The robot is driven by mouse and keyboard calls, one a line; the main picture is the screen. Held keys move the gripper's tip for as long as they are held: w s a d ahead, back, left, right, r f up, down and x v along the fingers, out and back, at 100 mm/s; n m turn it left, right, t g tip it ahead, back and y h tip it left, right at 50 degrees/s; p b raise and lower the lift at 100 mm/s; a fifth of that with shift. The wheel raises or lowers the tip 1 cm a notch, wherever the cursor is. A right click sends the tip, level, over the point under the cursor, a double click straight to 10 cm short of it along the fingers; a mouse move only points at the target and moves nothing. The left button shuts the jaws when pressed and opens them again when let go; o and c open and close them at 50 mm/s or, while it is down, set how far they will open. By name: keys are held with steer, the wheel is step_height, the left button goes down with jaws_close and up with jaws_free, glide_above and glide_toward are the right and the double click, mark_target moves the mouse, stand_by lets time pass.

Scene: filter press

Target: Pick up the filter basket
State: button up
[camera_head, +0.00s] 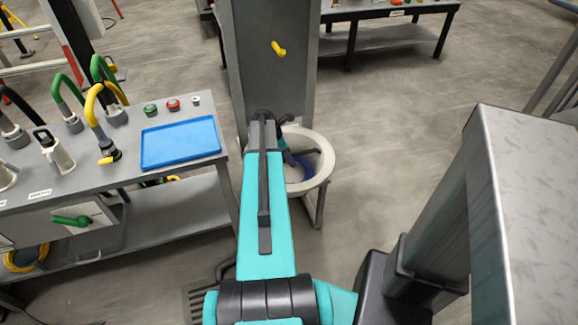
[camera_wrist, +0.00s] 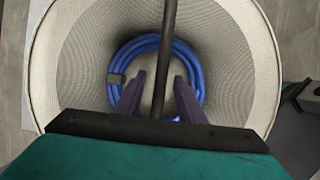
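The filter basket (camera_wrist: 75,60) is a round, pale mesh basket with a light rim. In the head view its pale ring (camera_head: 326,160) shows beside the grey machine, partly covered by my arm. A dark rod (camera_wrist: 170,30), perhaps the basket's handle, crosses above the basket in the wrist view. My gripper (camera_wrist: 159,80) is over the basket with its two dark fingers apart, one on each side of the rod. I see no clear contact with the rod. In the head view the fingers are mostly hidden near the ring.
A blue coil (camera_wrist: 192,62) shows inside the basket. A grey upright machine (camera_head: 272,60) with a yellow handle stands behind it. A bench at left carries a blue tray (camera_head: 180,142), buttons and coloured-handled parts. Open floor (camera_head: 400,120) lies to the right.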

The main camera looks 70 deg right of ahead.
stand_by(0.4)
jaws_close()
steer(key=shift+d+r, duration=0.1)
steer(key=shift+r, duration=0.2)
